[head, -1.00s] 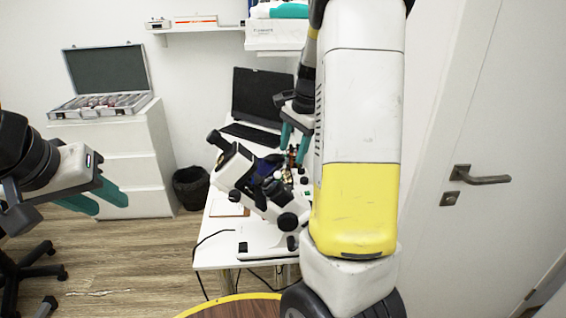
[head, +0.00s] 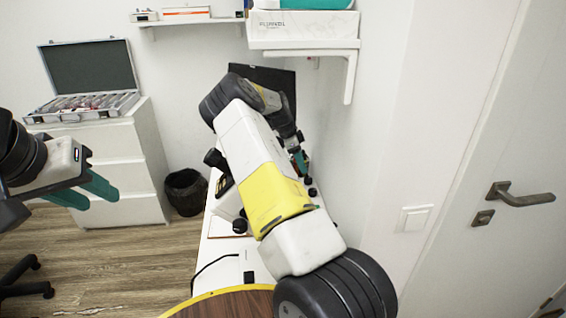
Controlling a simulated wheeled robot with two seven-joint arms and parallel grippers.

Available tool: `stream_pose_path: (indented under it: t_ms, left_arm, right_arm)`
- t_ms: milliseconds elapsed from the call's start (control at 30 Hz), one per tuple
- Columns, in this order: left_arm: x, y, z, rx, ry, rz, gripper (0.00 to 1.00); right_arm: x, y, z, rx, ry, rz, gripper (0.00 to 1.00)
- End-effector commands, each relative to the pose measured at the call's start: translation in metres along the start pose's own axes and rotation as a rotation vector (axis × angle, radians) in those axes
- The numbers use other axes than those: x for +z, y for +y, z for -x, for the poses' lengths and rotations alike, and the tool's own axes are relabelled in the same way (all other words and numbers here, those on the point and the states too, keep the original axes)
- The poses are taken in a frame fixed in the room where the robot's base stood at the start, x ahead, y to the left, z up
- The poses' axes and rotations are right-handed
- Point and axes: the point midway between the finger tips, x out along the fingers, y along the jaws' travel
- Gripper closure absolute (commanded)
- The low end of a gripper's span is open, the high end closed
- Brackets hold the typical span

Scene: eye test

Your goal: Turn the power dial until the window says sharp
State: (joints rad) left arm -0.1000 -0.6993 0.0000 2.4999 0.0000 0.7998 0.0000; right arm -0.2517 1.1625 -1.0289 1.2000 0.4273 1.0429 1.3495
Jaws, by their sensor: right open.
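A white and black eye-test instrument (head: 227,205) stands on the white table, mostly hidden behind my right arm. Dark knobs show on it, one at its lower left (head: 240,226) and one at the right (head: 312,191). I cannot tell which knob is the power dial, and no window text is readable. My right gripper (head: 300,160), with teal fingers, is partly hidden by its own arm at the instrument's far side. It is open; I cannot tell whether it touches anything. My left gripper (head: 90,193) is open and empty at the left, well away from the instrument.
A dark monitor (head: 275,80) stands at the table's back. White drawers (head: 125,165) carry an open lens case (head: 85,105). A black bin (head: 186,190) is on the floor. A wall shelf (head: 305,43) with a box is above; a door (head: 480,160) is at right.

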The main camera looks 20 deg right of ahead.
Motion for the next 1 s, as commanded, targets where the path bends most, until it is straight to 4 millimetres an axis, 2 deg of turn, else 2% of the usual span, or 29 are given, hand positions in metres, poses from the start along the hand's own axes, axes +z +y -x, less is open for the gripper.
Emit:
stream_pose_path:
  t_ms: [167, 400, 600, 933, 967, 1000]
  left_arm:
    - [0.000, 0.000, 0.000, 0.000, 0.001, 0.000, 0.64]
    - [0.000, 0.000, 0.000, 0.000, 0.000, 0.000, 0.64]
    - [0.000, 0.000, 0.000, 0.000, 0.000, 0.000, 0.64]
    - [0.000, 0.000, 0.000, 0.000, 0.000, 0.000, 0.64]
    - [0.000, 0.000, 0.000, 0.000, 0.000, 0.000, 0.64]
    - [0.000, 0.000, 0.000, 0.000, 0.000, 0.000, 0.64]
  right_arm:
    - [0.001, -0.001, -0.014, 0.002, 0.010, -0.005, 0.48]
    - [0.000, -0.001, -0.053, 0.003, 0.008, -0.005, 0.48]
    - [0.001, -0.001, -0.075, 0.001, 0.007, -0.003, 0.48]
    - [0.000, -0.001, -0.080, 0.000, 0.007, -0.003, 0.48]
    - [0.000, -0.001, -0.080, 0.000, 0.007, -0.003, 0.50]
    - [0.001, -0.001, -0.080, 0.000, 0.007, -0.003, 0.57]
